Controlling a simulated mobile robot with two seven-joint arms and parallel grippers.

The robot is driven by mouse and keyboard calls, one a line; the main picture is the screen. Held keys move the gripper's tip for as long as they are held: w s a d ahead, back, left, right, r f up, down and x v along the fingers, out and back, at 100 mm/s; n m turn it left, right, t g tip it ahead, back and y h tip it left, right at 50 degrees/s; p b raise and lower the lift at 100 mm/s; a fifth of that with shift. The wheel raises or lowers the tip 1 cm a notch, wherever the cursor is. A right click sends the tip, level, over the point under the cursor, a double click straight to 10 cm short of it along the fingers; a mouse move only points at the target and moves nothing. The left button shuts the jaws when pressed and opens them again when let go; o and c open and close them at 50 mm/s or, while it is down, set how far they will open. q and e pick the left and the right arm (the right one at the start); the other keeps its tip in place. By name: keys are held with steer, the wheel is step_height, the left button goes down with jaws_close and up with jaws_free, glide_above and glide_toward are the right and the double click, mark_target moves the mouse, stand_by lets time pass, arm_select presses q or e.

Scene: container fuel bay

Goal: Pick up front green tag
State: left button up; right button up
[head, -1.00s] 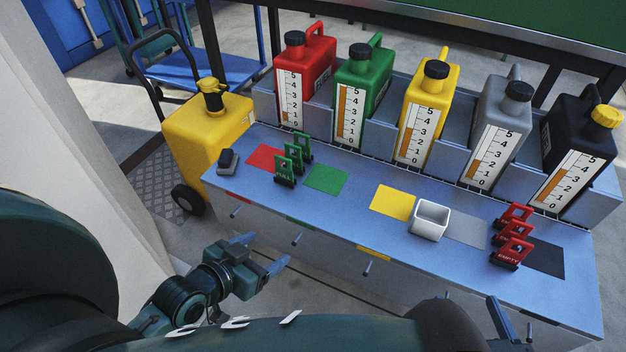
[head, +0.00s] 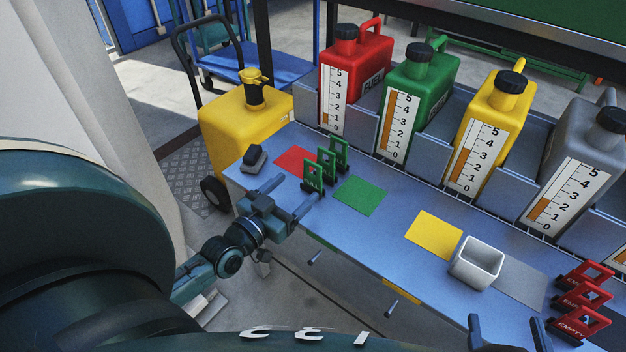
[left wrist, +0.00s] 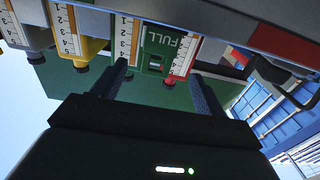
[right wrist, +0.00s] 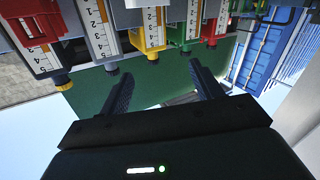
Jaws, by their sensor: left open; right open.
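The front green tag (head: 312,177) stands upright on the blue-grey bench, nearest the bench's front edge in a row of green tags. In the left wrist view the tag (left wrist: 160,50), marked FULL, lies between the fingers' lines, beyond their tips. My left gripper (head: 294,196) is open and empty at the bench's front edge, just short of the tag and apart from it. My right gripper (head: 508,328) is open and empty at the bottom of the head view, in front of the bench; its fingers also show in the right wrist view (right wrist: 163,75).
More green tags (head: 338,152) stand close behind the front one. A dark block (head: 254,158) sits left of them. A white open box (head: 477,262) and red tags (head: 580,318) are further right. Fuel cans, including a green one (head: 425,80), line the back.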

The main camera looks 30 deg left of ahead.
mark_target(308, 177)
arm_select(q)
steer(key=w, duration=0.1)
steer(key=w+b, duration=0.1)
steer(key=w, duration=0.3)
steer(key=shift+d+f+b, duration=0.2)
steer(key=shift+d+b, duration=0.1)
steer(key=shift+b, duration=0.05)
steer(key=shift+w, duration=0.3)
arm_select(e)
steer(key=shift+s+a+n+t+y, duration=0.1)
steer(key=shift+a+n+t+y, duration=0.35)
steer(key=shift+y, duration=0.25)
arm_select(q)
steer(key=shift+c, duration=0.4)
steer(key=shift+r, duration=0.1)
steer(key=c, duration=1)
arm_select(e)
steer(key=shift+d, duration=0.1)
arm_select(q)
steer(key=shift+o, duration=0.2)
